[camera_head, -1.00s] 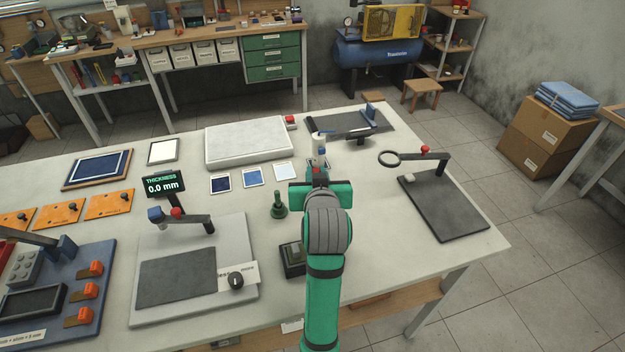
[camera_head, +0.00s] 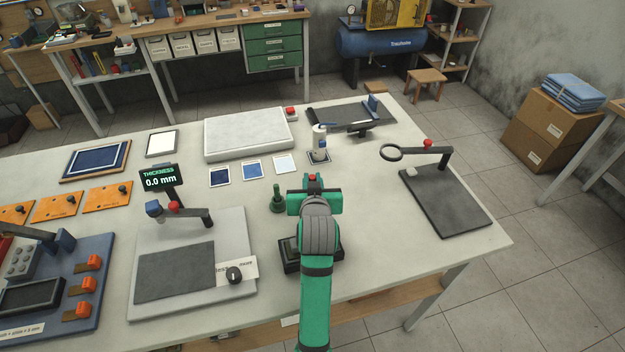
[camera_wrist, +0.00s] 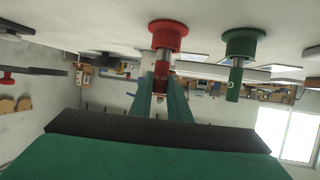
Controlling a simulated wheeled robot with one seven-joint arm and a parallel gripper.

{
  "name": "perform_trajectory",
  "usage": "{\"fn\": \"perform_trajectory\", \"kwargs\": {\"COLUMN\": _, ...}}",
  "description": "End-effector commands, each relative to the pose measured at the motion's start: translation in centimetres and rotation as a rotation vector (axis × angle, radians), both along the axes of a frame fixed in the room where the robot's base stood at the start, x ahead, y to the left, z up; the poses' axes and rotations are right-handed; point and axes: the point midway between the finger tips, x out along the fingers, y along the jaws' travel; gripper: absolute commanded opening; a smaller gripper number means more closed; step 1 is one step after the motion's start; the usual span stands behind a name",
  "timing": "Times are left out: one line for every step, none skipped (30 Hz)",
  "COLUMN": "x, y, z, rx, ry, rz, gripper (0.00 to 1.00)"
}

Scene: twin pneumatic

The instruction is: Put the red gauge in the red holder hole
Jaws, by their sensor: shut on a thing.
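The red gauge (camera_wrist: 166,45) has a wide red flange and a narrower stem. In the wrist view my gripper (camera_wrist: 164,92) is shut on its stem. The wrist view is upside down, with the table at the top; I cannot tell whether the flange touches it. In the head view a little red (camera_head: 312,177) shows at my gripper (camera_head: 313,188). The green gauge (camera_head: 277,200) stands upright to the left, and beside the red one in the wrist view (camera_wrist: 241,50). A dark block (camera_head: 291,256), perhaps the holder, is partly hidden by my arm; no red hole shows.
A white bottle (camera_head: 319,143) stands behind my gripper. The thickness station (camera_head: 235,295) is on the left, and a magnifier stand (camera_head: 445,200) on the right. Small panels (camera_head: 252,170) lie behind the green gauge. Bare table lies between my gripper and the magnifier stand.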

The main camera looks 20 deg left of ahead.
Motion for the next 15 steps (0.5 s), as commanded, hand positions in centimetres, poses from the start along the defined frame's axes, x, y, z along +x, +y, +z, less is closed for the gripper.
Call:
{"fn": "perform_trajectory", "kwargs": {"x": 0.00, "y": -0.01, "z": 0.02, "rx": 0.000, "ry": -0.001, "rz": 0.000, "gripper": 0.00}}
{"fn": "perform_trajectory", "kwargs": {"x": 0.01, "y": -0.01, "z": -0.02, "rx": 0.000, "ry": 0.000, "rz": 0.000, "gripper": 0.00}}
{"fn": "perform_trajectory", "kwargs": {"x": 0.00, "y": -0.01, "z": -0.12, "rx": 0.000, "ry": 0.000, "rz": 0.000, "gripper": 0.00}}
{"fn": "perform_trajectory", "kwargs": {"x": 0.00, "y": -0.01, "z": -0.22, "rx": 0.000, "ry": 0.000, "rz": 0.000, "gripper": 0.00}}
{"fn": "perform_trajectory", "kwargs": {"x": 0.00, "y": -0.01, "z": -0.29, "rx": 0.000, "ry": 0.000, "rz": 0.000, "gripper": 0.00}}
{"fn": "perform_trajectory", "kwargs": {"x": 0.00, "y": -0.01, "z": -0.37, "rx": 0.000, "ry": 0.000, "rz": 0.000, "gripper": 0.18}}
{"fn": "perform_trajectory", "kwargs": {"x": 0.01, "y": -0.01, "z": -0.33, "rx": 0.000, "ry": 0.000, "rz": 0.000, "gripper": 0.25}}
{"fn": "perform_trajectory", "kwargs": {"x": 0.01, "y": -0.01, "z": -0.33, "rx": 0.000, "ry": 0.000, "rz": 0.000, "gripper": 0.33}}
{"fn": "perform_trajectory", "kwargs": {"x": 0.00, "y": -0.01, "z": -0.31, "rx": 0.000, "ry": 0.000, "rz": 0.000, "gripper": 0.35}}
{"fn": "perform_trajectory", "kwargs": {"x": 0.00, "y": -0.01, "z": -0.31, "rx": 0.000, "ry": 0.000, "rz": 0.000, "gripper": 0.35}}
{"fn": "perform_trajectory", "kwargs": {"x": 0.00, "y": -0.01, "z": -0.31, "rx": 0.000, "ry": 0.000, "rz": 0.000, "gripper": 0.35}}
{"fn": "perform_trajectory", "kwargs": {"x": 0.01, "y": -0.01, "z": -0.30, "rx": 0.000, "ry": 0.000, "rz": 0.000, "gripper": 0.35}}
{"fn": "perform_trajectory", "kwargs": {"x": 0.01, "y": -0.01, "z": -0.30, "rx": 0.000, "ry": 0.000, "rz": 0.000, "gripper": 0.35}}
{"fn": "perform_trajectory", "kwargs": {"x": 0.01, "y": -0.01, "z": -0.30, "rx": 0.000, "ry": 0.000, "rz": 0.000, "gripper": 0.35}}
{"fn": "perform_trajectory", "kwargs": {"x": 0.01, "y": -0.01, "z": -0.30, "rx": 0.000, "ry": 0.000, "rz": 0.000, "gripper": 0.35}}
